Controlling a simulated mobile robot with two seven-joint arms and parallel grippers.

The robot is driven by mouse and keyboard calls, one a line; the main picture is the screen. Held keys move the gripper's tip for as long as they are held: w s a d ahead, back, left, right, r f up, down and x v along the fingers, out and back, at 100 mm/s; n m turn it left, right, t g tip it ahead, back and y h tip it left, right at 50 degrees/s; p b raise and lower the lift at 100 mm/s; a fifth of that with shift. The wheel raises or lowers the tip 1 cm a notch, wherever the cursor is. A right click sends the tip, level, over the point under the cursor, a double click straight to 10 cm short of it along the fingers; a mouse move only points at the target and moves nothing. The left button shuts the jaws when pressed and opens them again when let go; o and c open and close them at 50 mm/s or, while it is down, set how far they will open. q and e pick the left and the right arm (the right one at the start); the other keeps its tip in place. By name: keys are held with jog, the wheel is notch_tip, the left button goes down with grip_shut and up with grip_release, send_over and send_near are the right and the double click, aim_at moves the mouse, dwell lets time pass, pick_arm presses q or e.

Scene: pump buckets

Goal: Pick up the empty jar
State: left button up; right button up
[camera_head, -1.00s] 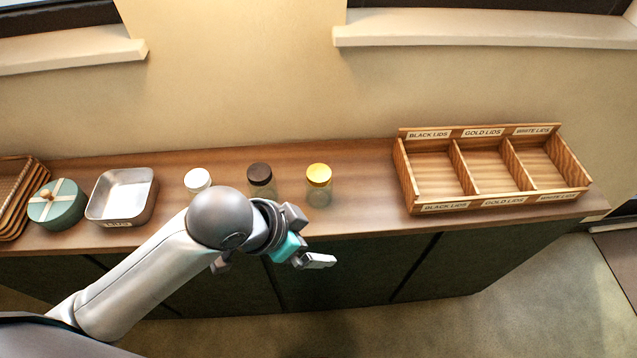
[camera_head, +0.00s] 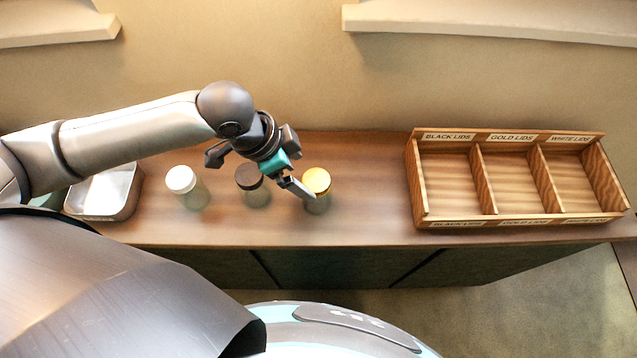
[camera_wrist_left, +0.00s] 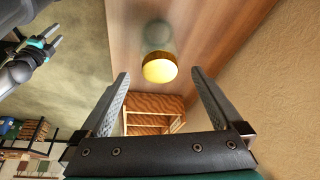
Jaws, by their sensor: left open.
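Three glass jars stand in a row on the wooden counter: one with a white lid (camera_head: 181,180), one with a dark lid (camera_head: 248,178) and one with a gold lid (camera_head: 316,181). I cannot tell from the glass which is empty. My left gripper (camera_head: 300,174) is open, close to the gold-lidded jar's left side and partly covering the dark-lidded jar. In the left wrist view, the gold lid (camera_wrist_left: 159,68) shows beyond and between the open fingers (camera_wrist_left: 160,76), with nothing gripped. My right gripper (camera_wrist_left: 48,44) appears small at the upper left there; its jaws are unclear.
A wooden three-compartment tray (camera_head: 450,223) labelled for black, gold and white lids stands on the right; its compartments look empty. A metal tray (camera_head: 128,205) is partly hidden by my left arm. The counter (camera_head: 370,190) is clear between the gold-lidded jar and the wooden tray.

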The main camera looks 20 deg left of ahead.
aim_at(309, 182)
pick_arm(q)
jog(key=x, duration=0.6)
jog(key=shift+s+f+b, duration=0.1)
jog(key=shift+f+b, duration=0.1)
jog(key=shift+b, duration=0.1)
jog(key=shift+d+f, duration=0.2)
jog(key=shift+f, duration=0.5)
jog(key=shift+x, duration=2.3)
jog(key=shift+a, duration=0.15)
pick_arm(e)
jog(key=shift+a+f, duration=0.1)
jog(key=shift+f, duration=0.55)
pick_arm(q)
jog(key=shift+c, duration=0.2)
pick_arm(e)
jog(key=shift+s, duration=0.1)
pick_arm(q)
jog(key=c, duration=1.4)
pick_arm(e)
jog(key=shift+s, duration=0.15)
